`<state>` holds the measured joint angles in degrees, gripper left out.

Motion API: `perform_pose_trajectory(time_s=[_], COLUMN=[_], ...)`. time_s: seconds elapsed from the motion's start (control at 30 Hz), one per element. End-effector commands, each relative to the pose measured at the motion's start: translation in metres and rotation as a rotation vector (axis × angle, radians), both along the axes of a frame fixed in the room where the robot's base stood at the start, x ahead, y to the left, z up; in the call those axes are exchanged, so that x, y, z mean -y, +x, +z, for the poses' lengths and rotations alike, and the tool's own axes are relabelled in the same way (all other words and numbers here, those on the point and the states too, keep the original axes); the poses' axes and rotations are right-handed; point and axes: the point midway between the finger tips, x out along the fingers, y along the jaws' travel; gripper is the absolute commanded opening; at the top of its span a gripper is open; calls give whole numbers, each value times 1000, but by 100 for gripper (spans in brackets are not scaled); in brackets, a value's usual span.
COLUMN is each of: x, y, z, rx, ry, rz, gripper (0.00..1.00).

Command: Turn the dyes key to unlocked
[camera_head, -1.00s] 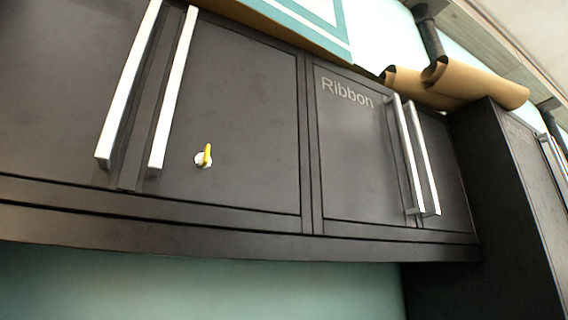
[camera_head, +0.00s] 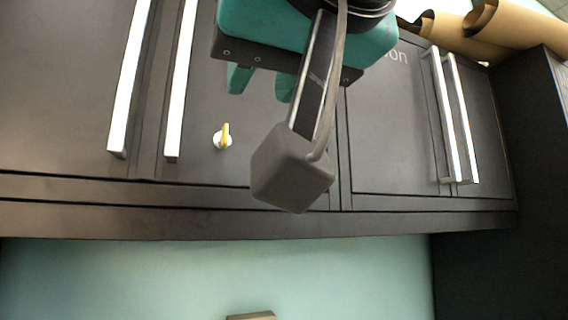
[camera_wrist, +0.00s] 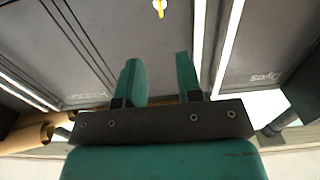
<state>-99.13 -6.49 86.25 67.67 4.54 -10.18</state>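The yellow key (camera_head: 225,135) sits in a round pale lock on a dark cabinet door, right of a pair of long white handles. Its grip points up with a slight tilt in the head view. The key (camera_wrist: 159,8) also shows at the top edge of the wrist view, partly cut off. My teal gripper (camera_head: 262,82) is open and empty, in front of the door. In the head view its fingers are above and right of the key, apart from it. In the wrist view the key lies beyond the spread fingertips (camera_wrist: 159,65).
White handles (camera_head: 128,80) stand left of the key. A "Dyes" label (camera_wrist: 265,77) shows upside down on the neighbouring door in the wrist view. The Ribbon cabinet, partly hidden by my arm, has handles (camera_head: 450,115) at right. Brown rolls (camera_head: 465,32) lie on top.

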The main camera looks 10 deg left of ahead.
Motion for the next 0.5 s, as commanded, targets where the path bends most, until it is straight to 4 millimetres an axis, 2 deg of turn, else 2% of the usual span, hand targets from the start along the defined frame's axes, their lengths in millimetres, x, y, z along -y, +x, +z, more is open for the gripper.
perform_pose_trajectory(time_s=[0.07, 0.17, 0.27, 0.5], x=[0, -2, -9, -37], y=[-3, 3, 16, 62], z=[6, 8, 8, 10], rx=[3, 5, 5, 4], ry=[15, 17, 16, 13], rz=[-4, -11, -14, -15], gripper=[33, 33, 33, 33])
